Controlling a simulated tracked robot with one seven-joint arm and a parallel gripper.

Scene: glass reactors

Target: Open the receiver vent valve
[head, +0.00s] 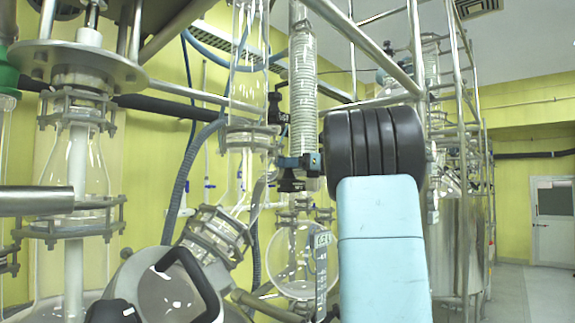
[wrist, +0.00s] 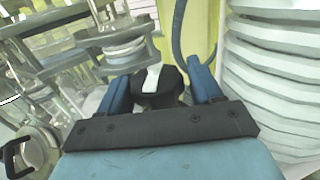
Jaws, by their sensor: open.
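In the wrist view, a black knob with a white stripe (wrist: 151,88) sits between the two blue fingers of my gripper (wrist: 157,72). It looks like the vent valve's handle, but no label confirms this. The fingers stand apart on either side of the knob and I see no clear grip on it. The knob's lower part is hidden behind the black gripper bar. In the head view, small black and blue fittings (head: 298,166) show at the foot of the coiled glass column; I cannot tell the valve from finger parts there.
A white ribbed column (wrist: 275,75) is close on the right of the wrist view. The coiled glass column (head: 302,90) and metal frame tubes (head: 355,40) crowd the head view. A round glass flask (head: 296,260) hangs below. Open floor (head: 530,290) lies at far right.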

